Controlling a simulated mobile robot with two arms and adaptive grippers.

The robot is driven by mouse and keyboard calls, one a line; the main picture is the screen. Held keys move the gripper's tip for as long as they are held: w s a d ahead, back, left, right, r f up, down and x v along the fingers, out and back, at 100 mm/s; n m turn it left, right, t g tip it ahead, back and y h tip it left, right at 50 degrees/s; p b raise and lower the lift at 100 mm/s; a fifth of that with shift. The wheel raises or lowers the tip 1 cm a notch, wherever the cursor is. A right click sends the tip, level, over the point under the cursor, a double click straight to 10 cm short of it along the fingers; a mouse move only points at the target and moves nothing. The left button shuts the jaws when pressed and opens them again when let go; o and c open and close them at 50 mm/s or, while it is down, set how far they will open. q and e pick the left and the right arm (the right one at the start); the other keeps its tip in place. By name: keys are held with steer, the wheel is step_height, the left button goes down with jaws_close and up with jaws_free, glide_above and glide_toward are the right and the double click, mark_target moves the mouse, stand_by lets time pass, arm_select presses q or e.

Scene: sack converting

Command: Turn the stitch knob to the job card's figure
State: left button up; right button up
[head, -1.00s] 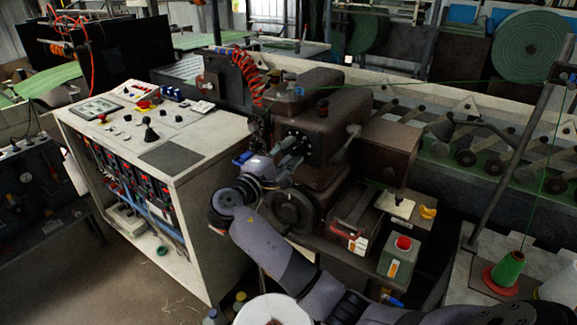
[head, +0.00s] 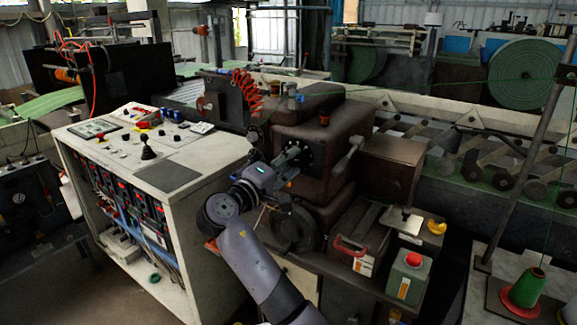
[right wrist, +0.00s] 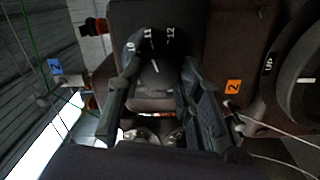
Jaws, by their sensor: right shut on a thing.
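The stitch knob (right wrist: 155,70) is a dark round knob with a white pointer line. In the right wrist view it sits between the two fingers of my right gripper (right wrist: 150,95), which is shut on it. White figures 10, 11 and 12 show on the dial (right wrist: 150,38) above; the line leans up-left, roughly toward 11. In the head view my right gripper (head: 290,155) reaches the front of the brown sewing head (head: 310,125), its fingers covering the knob. My left gripper is not in view. I cannot make out a job card figure.
A white control console (head: 180,180) stands left of the arm.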

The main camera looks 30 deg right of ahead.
steer(key=shift+f, duration=0.2)
steer(key=o, duration=1.2)
steer(key=shift+r, duration=0.1)
steer(key=shift+c, duration=0.2)
steer(key=v, duration=1.2)
steer(key=shift+s, duration=0.1)
